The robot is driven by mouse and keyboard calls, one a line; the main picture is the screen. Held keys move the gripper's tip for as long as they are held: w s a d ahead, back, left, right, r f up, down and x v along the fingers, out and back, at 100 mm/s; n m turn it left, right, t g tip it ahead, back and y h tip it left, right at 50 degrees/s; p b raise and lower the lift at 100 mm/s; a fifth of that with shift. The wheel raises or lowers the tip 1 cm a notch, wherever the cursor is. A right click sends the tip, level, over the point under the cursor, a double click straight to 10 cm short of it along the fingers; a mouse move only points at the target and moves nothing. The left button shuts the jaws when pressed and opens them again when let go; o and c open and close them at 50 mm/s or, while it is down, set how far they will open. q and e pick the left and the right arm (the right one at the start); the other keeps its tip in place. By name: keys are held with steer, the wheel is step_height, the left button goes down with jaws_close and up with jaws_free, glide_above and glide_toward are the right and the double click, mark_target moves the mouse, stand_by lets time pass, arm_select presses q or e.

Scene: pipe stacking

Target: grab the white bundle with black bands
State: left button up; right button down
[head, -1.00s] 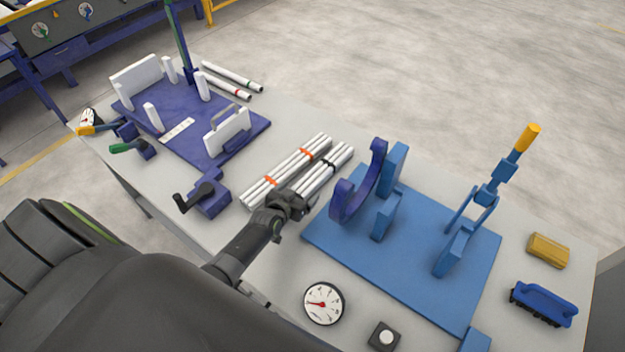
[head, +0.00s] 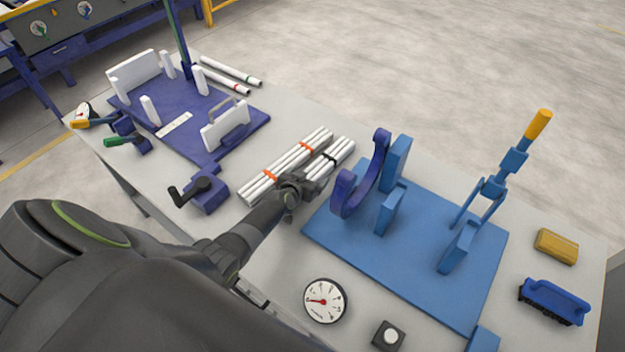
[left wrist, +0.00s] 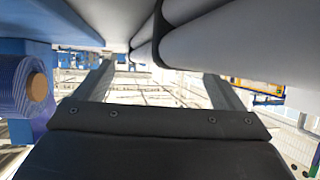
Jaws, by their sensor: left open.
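The white bundle with black bands (head: 340,152) lies on the grey table, left of the blue fixture. My left gripper (head: 307,184) is at its near end and hides that end and part of the bundle. In the left wrist view my gripper (left wrist: 160,88) is open with its fingers apart. White pipes with a black band (left wrist: 225,38) fill the top right there, close to the right finger. I cannot tell whether any pipe is between the fingers. My right gripper is not in view.
A white bundle with orange bands (head: 285,165) lies just left, close beside the black-banded one. The blue fixture (head: 400,255) with its dark curved cradle (head: 362,180) stands close on the right. A purple fixture (head: 190,120) is at the back left. A gauge (head: 325,300) lies in front.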

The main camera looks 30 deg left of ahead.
arm_select(q)
steer(key=shift+b+x, duration=0.65)
steer(key=shift+x, duration=0.65)
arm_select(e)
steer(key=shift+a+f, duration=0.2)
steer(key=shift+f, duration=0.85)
arm_select(q)
steer(key=shift+c, duration=0.7)
steer(key=c, duration=1.1)
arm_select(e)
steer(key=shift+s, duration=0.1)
arm_select(q)
steer(key=shift+r, duration=0.1)
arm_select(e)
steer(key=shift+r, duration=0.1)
